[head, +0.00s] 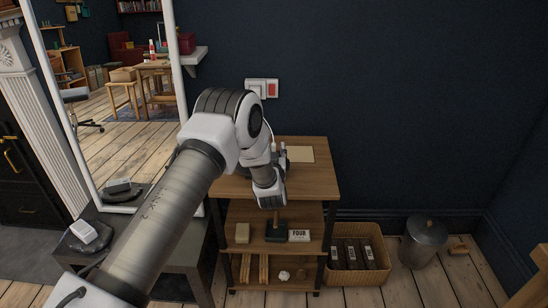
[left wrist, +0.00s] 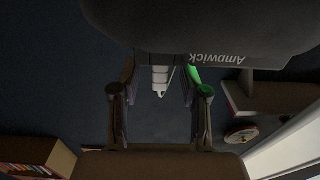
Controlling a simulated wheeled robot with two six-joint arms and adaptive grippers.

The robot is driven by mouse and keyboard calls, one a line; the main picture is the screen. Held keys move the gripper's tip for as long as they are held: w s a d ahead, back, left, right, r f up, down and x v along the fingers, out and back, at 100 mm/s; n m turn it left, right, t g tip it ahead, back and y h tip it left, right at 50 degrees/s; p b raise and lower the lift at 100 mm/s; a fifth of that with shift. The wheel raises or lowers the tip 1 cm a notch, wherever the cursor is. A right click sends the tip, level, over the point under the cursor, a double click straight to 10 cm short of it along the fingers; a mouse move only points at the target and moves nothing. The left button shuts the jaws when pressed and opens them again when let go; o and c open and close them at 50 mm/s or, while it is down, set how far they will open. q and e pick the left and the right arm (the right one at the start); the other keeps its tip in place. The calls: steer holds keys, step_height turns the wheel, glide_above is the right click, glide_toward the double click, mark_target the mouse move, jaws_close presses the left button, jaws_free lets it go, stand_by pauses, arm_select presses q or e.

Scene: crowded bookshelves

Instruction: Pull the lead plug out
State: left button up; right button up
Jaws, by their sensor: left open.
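In the left wrist view a ridged white-grey piece, which looks like the lead plug (left wrist: 160,80), sticks out from the edge of a large black body (left wrist: 200,25) lettered "Ampwick", upside down in the picture. My left gripper (left wrist: 160,108) is open. Its two fingers stand on either side of the plug, with a gap on both sides. In the head view my left gripper (head: 281,153) is over the top of the wooden shelf unit (head: 318,180). My own arm hides most of what is around it there. My right gripper is in neither view.
A white wall plate with a red part (head: 262,88) is on the dark wall. A tall mirror (head: 125,110) stands at the left. A wicker basket (head: 358,277) and a metal bin (head: 424,243) stand right of the shelf unit. A flat tan item (head: 300,155) lies on its top.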

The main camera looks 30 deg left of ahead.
mark_target(274, 144)
arm_select(q)
steer(key=shift+w+a, duration=0.3)
steer(key=shift+w, duration=0.2)
jaws_close()
steer(key=shift+s+r+p, duration=0.1)
steer(key=shift+r+p, duration=1.1)
steer(key=shift+r, duration=0.55)
